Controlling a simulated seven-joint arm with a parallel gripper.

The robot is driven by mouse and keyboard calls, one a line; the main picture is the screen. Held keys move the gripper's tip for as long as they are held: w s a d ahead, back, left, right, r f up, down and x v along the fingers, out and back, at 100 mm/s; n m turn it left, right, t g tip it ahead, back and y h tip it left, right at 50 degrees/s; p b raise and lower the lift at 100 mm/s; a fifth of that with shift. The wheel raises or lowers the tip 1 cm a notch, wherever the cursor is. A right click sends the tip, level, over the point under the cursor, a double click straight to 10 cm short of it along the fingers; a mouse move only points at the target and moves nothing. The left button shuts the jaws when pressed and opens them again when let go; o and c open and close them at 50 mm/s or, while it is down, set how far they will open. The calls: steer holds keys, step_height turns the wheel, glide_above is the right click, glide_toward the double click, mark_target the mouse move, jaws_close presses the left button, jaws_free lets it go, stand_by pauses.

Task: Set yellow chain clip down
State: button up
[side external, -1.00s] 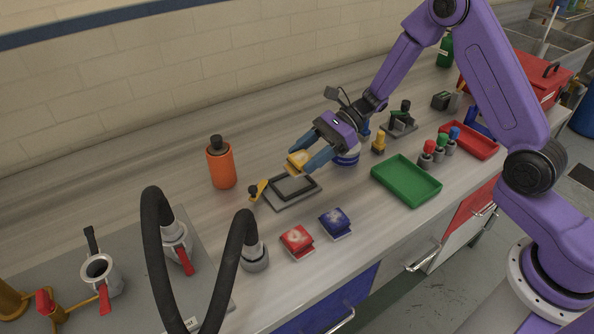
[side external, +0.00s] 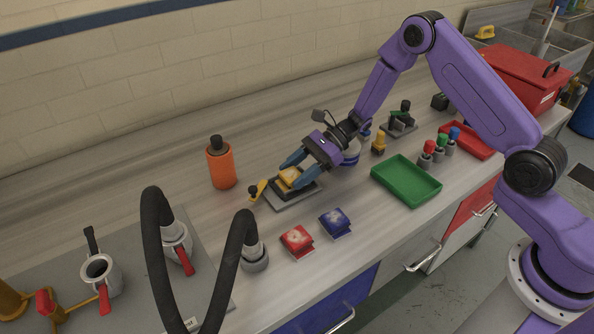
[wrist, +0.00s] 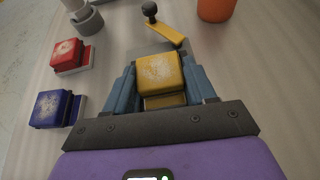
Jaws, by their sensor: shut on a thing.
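The yellow chain clip (wrist: 157,76) is a small block with a worn top face, held between the blue fingers of my gripper (wrist: 160,88). In the side external view my gripper (side external: 293,175) is shut on the clip (side external: 289,177), low over the grey plate fixture (side external: 292,203) with a black frame. A yellow-handled lever with a black knob (side external: 258,190) stands at the fixture's left corner. The fingers and clip hide much of the fixture's middle, so I cannot tell whether the clip touches it.
A red clip (side external: 297,241) and a blue clip (side external: 335,223) lie in front of the fixture. An orange bottle (side external: 221,165) stands behind it. A green tray (side external: 406,183) is to the right. Black hoses (side external: 157,250) arch at the front left.

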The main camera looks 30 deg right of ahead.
mark_target(291, 174)
steer(key=o, duration=1.2)
steer(key=v, duration=0.3)
steer(key=shift+r, duration=0.5)
step_height(291, 174, up, 5)
steer(key=shift+f, duration=0.1)
steer(key=shift+r, duration=0.65)
